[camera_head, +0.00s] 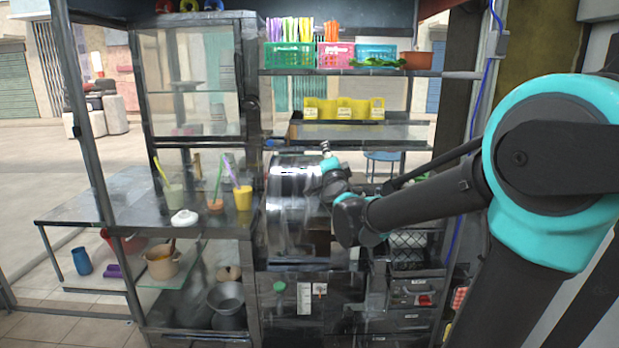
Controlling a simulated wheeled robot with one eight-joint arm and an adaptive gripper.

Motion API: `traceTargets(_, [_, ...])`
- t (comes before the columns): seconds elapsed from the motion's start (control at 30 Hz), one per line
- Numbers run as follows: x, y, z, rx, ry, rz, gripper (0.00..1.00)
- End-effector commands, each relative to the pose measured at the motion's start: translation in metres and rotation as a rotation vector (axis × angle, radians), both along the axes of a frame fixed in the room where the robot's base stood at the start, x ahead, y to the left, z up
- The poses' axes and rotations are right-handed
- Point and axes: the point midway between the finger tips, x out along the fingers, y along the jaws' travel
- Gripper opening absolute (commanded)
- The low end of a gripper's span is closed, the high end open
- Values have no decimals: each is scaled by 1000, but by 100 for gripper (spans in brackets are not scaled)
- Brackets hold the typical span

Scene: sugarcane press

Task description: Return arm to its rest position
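My arm (430,203) comes in from the right side, with dark links and teal joints. It reaches across to the front of the shiny metal press (290,205) in the middle of the stall. The wrist joints are bent upward beside the press. My gripper (326,149) seems to be the small end above the upper teal joint. It is too small and unclear to tell whether its fingers are open or shut, or whether it touches the press. I see nothing clearly held.
A steel counter left of the press holds several cups with straws, including a yellow cup (243,198), and a white lidded dish (184,217). A glass cabinet (195,80) stands above. Coloured baskets (290,55) sit on a high shelf. A dark post stands behind my arm.

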Motion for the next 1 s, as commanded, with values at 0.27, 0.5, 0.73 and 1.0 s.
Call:
traceTargets(0.27, [-66,8,-115,-485,250,272,31])
traceTargets(0.5, [-158,-36,-246,-852,609,447,31])
traceTargets(0.73, [-255,-98,-331,-1059,958,542,31])
traceTargets(1.0, [-311,-133,-363,-1132,1158,582,31])
